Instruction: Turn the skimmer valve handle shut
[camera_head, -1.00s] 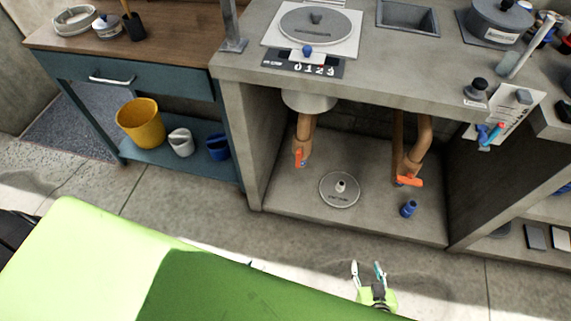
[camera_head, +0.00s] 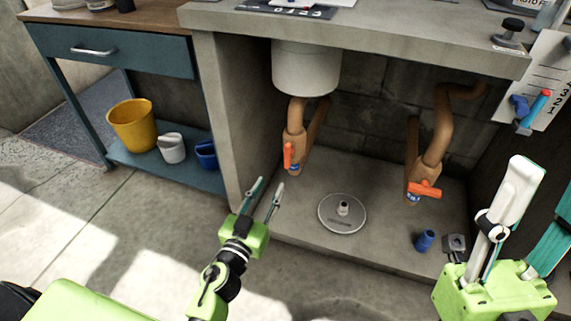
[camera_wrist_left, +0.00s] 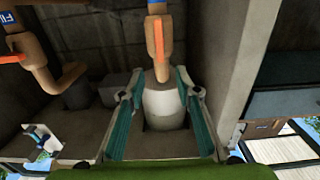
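Two copper pipes with orange-handled valves are under the concrete counter. The left valve handle (camera_head: 288,155) stands upright along its pipe, below a white canister (camera_head: 306,68); I take it for the skimmer valve, but its label is unreadable. It shows along the pipe in the left wrist view (camera_wrist_left: 159,42), between and beyond my fingers. The right valve handle (camera_head: 425,189) lies across its pipe. My left gripper (camera_head: 268,186) is open and empty, just below the left handle and apart from it. My right gripper (camera_head: 535,205) is open and empty at the right, near the counter front.
A round lid (camera_head: 342,213), a blue fitting (camera_head: 425,241) and a small grey item (camera_head: 454,243) sit on the cabinet floor. The concrete side wall (camera_head: 218,115) stands left of the left valve. The counter slab (camera_head: 400,40) overhangs above. A yellow bucket (camera_head: 132,125) is on the shelf at left.

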